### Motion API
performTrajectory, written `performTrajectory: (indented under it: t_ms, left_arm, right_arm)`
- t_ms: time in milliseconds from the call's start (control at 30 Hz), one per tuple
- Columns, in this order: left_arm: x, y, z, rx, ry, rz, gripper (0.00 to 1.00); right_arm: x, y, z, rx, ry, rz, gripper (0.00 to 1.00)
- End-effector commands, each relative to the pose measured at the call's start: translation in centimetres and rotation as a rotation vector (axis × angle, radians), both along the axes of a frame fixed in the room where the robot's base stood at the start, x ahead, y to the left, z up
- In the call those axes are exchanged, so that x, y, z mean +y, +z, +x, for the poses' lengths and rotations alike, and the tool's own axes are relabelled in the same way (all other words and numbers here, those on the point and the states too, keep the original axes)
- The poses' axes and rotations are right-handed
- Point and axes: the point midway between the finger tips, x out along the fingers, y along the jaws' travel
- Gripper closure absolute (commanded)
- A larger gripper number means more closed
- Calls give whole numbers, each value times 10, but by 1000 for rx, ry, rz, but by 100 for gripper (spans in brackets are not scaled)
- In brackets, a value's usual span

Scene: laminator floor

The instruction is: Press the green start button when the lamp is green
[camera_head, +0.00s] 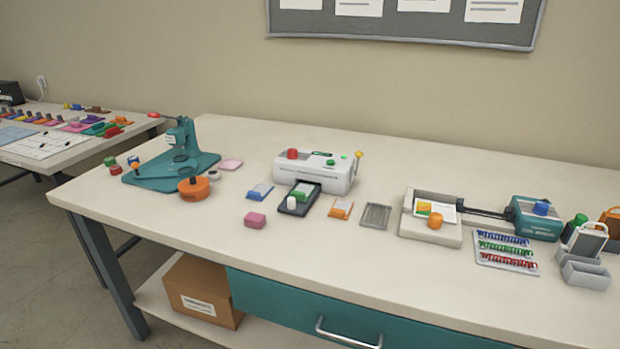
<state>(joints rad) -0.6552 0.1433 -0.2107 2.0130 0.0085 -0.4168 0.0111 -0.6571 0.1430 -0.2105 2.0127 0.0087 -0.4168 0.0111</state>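A white machine (313,177) stands at the middle of the long table. On its top are a large red button (292,154) at the left and a small green button (330,162) to the right. Another small green spot (344,157) is farther right; I cannot tell whether it is a lit lamp. A dark tray (289,211) in front holds a green piece and a white knob. Neither of my grippers is in view.
Blue (259,192) and orange (340,208) holders, a pink block (255,220) and a grey grid (376,215) lie near the machine. A beige fixture (430,230) stands right. The table's front strip is mostly clear.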

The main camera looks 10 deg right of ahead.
Motion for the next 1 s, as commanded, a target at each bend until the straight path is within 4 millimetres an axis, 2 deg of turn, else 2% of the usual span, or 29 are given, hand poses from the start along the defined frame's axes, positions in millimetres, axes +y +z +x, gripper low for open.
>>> performTrajectory:
  t_ms: [467, 733, 1000]
  left_arm:
    - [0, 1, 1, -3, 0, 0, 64]
    - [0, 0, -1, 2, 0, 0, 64]
    - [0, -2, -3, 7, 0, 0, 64]
  right_arm:
    - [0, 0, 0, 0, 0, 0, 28]
    - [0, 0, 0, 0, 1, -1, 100]
    - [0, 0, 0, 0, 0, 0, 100]
